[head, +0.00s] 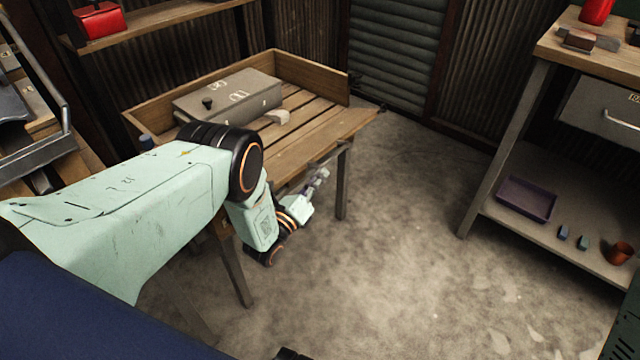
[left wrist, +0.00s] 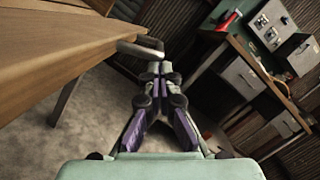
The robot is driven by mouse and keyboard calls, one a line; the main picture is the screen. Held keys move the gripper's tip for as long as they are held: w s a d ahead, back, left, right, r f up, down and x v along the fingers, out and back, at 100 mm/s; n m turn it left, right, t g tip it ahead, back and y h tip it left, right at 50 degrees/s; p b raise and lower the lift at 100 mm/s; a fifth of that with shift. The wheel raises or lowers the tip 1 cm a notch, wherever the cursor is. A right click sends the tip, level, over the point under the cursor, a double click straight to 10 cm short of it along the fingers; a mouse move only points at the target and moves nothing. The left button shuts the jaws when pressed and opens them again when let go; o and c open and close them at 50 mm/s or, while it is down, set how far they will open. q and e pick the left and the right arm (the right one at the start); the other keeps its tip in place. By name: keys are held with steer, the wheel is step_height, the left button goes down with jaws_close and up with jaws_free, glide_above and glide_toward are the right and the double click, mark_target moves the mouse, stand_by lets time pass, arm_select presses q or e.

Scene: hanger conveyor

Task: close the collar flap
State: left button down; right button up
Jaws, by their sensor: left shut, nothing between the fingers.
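A wooden collar (head: 312,78) rims the slatted table at the back and side. A plain board along the front looks like the collar flap (head: 318,143), folded out and lying about level. It shows at the upper left in the left wrist view (left wrist: 60,62), with a grey metal handle (left wrist: 142,48) on its edge. My left gripper (head: 322,174) is below this edge, its fingers shut and empty. In the left wrist view the fingertips (left wrist: 160,68) are just under the handle; I cannot tell whether they touch. My right gripper is not in view.
A grey case (head: 228,94) with a black knob lies inside the collar, with a small pale piece (head: 277,117) beside it. The floor right of the table is clear. A workbench (head: 508,145) with a purple tray (head: 526,199) on its lower shelf stands at the right.

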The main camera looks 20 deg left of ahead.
arm_select(q)
steer(key=w+a+r+n+g+y+p, duration=0.1)
steer(key=w+a+r+n+p, duration=0.1)
steer(key=a+r+n, duration=0.3)
steer(key=w+a+r+n+g+p, duration=0.1)
steer(key=w+a+r+n+p, duration=0.2)
steer(key=a+r+n, duration=0.3)
steer(key=shift+a+r+n+y+p, duration=0.35)
steer(key=shift+a+n, duration=0.45)
steer(key=shift+a, duration=0.75)
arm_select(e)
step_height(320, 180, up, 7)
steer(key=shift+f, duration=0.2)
arm_select(q)
steer(key=shift+w, duration=0.1)
